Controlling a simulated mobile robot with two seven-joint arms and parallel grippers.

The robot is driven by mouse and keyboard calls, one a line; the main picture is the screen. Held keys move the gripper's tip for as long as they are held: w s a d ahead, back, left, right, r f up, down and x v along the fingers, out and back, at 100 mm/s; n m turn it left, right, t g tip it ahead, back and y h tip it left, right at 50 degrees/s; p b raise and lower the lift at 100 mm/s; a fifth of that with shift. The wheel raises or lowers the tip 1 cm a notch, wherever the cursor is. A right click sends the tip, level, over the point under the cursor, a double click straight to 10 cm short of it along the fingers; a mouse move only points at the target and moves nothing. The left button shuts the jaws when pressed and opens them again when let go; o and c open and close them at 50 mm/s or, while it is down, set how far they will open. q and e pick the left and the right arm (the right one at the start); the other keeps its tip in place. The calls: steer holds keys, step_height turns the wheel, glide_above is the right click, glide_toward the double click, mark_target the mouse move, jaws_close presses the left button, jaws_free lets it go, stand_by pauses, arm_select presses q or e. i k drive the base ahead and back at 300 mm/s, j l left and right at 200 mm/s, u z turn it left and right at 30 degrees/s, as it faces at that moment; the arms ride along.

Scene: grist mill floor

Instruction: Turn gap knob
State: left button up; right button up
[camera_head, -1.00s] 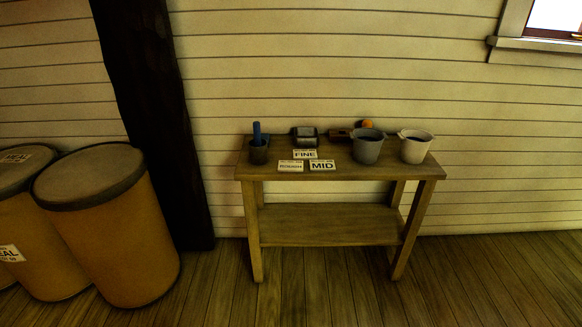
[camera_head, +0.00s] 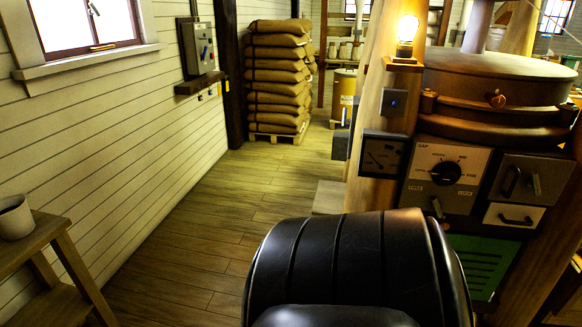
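The gap knob (camera_head: 446,173) is a round black dial on a pale panel (camera_head: 420,166) marked GAP, on the front of the mill at the right. Its pointer setting is too small to read surely. A large black rounded shape, which looks like part of my own body, fills the bottom middle, below and left of the panel. Neither of my grippers shows in the head view.
A gauge (camera_head: 383,154) is left of the panel, and drawers with handles (camera_head: 515,215) are right of it. A wooden table (camera_head: 40,238) with a pale bucket (camera_head: 15,217) stands at the left. Stacked sacks (camera_head: 277,80) stand at the back. The plank floor (camera_head: 205,215) between is clear.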

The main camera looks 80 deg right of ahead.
mark_target(446, 173)
steer(key=k+j+z, duration=0.1)
steer(key=k+z, duration=0.15)
steer(key=z, duration=0.25)
steer(key=k+z, duration=0.2)
steer(key=z, duration=0.3)
steer(key=k+l+z, duration=0.1)
steer(key=k+z, duration=0.15)
steer(key=z, duration=0.2)
